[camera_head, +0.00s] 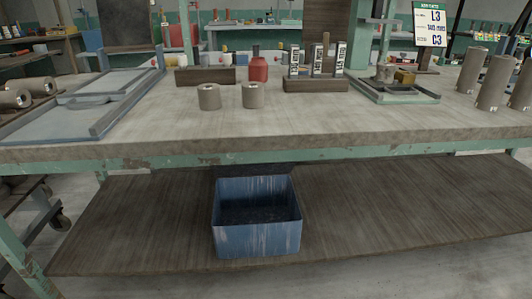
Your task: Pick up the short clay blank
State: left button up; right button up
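Two short grey-brown clay cylinders stand upright side by side near the front middle of the bench top. The left one (209,98) and the right one (253,96) look nearly the same height, each with a small dark spot on top. A small gap lies between them. I cannot tell which of them is the short blank. Neither of my grippers is in view.
Taller clay cylinders (494,82) stand at the right, and others (14,98) lie at the left. A blue bin (257,240) sits on the lower shelf (150,225).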

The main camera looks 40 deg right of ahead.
aim_at(385, 71)
jog(key=z, duration=1.9)
jog(key=i+l+u, duration=0.5)
jog(key=i+j, duration=0.1)
